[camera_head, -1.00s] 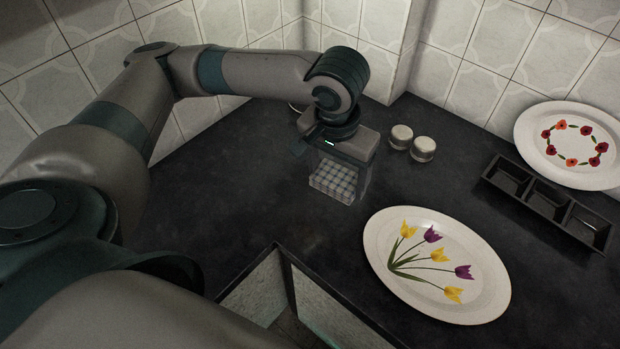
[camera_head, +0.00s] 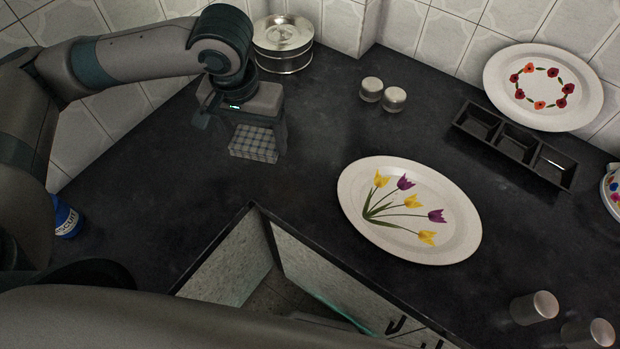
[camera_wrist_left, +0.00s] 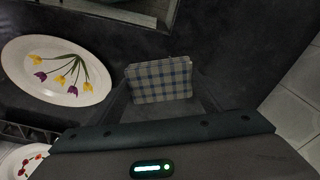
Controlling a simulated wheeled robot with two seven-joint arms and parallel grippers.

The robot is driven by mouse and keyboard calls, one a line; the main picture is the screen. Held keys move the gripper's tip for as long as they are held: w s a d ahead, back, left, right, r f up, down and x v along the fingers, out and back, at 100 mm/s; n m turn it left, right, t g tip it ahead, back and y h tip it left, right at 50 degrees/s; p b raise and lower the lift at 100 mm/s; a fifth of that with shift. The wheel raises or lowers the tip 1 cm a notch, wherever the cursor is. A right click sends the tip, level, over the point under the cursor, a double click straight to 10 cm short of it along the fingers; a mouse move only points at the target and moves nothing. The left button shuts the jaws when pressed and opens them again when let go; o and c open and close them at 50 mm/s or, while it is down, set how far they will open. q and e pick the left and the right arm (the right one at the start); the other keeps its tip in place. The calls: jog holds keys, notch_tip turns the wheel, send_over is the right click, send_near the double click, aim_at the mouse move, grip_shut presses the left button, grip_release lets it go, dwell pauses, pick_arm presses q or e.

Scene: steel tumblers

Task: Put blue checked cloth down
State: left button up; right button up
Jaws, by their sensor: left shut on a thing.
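The blue checked cloth (camera_head: 254,144) is a folded block of white, grey and blue squares. It is in the left part of the counter in the head view. My left gripper (camera_head: 258,132) points down with its fingers at the cloth and is shut on it. In the left wrist view the cloth (camera_wrist_left: 160,82) sits between the two fingers, its checked face showing. I cannot tell whether its lower edge touches the counter. My right gripper is not in view.
The dark counter (camera_head: 160,190) is bare around the cloth. A tulip plate (camera_head: 460,215) lies to the right, with two small metal pots (camera_head: 371,88) behind. A round steel tin (camera_head: 283,45) stands behind my gripper. A sunken opening (camera_head: 250,245) is in front.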

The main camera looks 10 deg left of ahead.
pick_arm(q)
jog(key=shift+d, duration=0.1)
jog(key=shift+w+d+f+m, duration=0.1)
jog(key=shift+d+f+m, duration=0.2)
jog(key=shift+d+m, duration=0.15)
jog(key=d+f+m+g+b, duration=0.1)
jog(key=d+f+m+b, duration=0.1)
jog(key=d+m, duration=0.7)
jog(key=d+f+m+g+h+b, duration=0.1)
jog(key=d+f+m+b, duration=0.2)
jog(key=d+m, duration=0.6)
jog(key=shift+d+f+m, duration=0.35)
jog(key=shift+f+m, duration=0.45)
jog(key=shift+m, duration=1.05)
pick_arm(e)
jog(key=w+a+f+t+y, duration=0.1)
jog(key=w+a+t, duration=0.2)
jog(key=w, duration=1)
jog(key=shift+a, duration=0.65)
pick_arm(q)
jog(key=shift+w+a, duration=0.1)
jog(key=shift+w, duration=0.05)
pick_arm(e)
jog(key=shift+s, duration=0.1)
